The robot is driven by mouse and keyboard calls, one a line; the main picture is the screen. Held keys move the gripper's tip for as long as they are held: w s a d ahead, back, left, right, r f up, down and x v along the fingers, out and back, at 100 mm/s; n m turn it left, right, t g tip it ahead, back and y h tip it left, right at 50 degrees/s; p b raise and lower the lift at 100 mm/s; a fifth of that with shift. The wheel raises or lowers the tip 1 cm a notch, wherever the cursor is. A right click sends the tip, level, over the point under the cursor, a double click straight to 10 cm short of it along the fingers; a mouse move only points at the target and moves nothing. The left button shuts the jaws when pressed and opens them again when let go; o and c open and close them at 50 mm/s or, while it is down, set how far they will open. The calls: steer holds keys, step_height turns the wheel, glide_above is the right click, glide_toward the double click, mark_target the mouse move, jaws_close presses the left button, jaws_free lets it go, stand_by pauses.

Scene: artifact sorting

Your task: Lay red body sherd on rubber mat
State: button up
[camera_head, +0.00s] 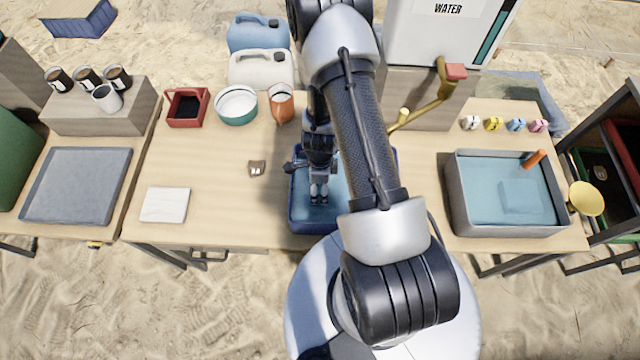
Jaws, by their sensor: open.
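A small brown piece with a pale patch (257,168) lies on the table left of the blue tub; it looks like a sherd, but I cannot tell if it is the red body sherd. No clearly red sherd shows. My gripper (319,200) points down over the blue tub (297,218), open, with nothing visible between its fingers. My arm hides much of the tub's right side. A flat grey, rimmed mat or tray (76,185) lies at the left; I cannot tell if it is the rubber mat.
A white folded cloth (165,204) lies at the front left. A red box (187,107), white-and-teal bowl (236,105) and orange vessel (281,103) stand behind. A grey water basin (464,215) is at the right. Table is clear around the brown piece.

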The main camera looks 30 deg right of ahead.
steer(key=shift+r, duration=0.15)
step_height(320, 180, up, 12)
steer(key=p, duration=1.2)
step_height(320, 180, up, 15)
steer(key=n+t, duration=0.1)
steer(key=n, duration=0.5)
glide_above(320, 189)
steer(key=w+a, duration=0.3)
steer(key=w, duration=0.2)
steer(key=s+a+r+n+t+y, duration=0.1)
steer(key=a+r+n, duration=0.15)
steer(key=r, duration=0.45)
steer(key=a+r+n+t, duration=0.1)
steer(key=a+r+n, duration=0.15)
steer(key=r, duration=0.45)
steer(key=s+a+r+n+t+h, duration=0.1)
steer(key=s+a+r+n, duration=0.1)
steer(key=s+r+n, duration=1.1)
steer(key=s+r, duration=0.2)
steer(key=s, duration=0.2)
steer(key=shift+s+a+r+n+t, duration=0.25)
steer(key=shift+a+r+n+t, duration=0.05)
steer(key=shift+a+r+n, duration=0.1)
steer(key=shift+f, duration=0.15)
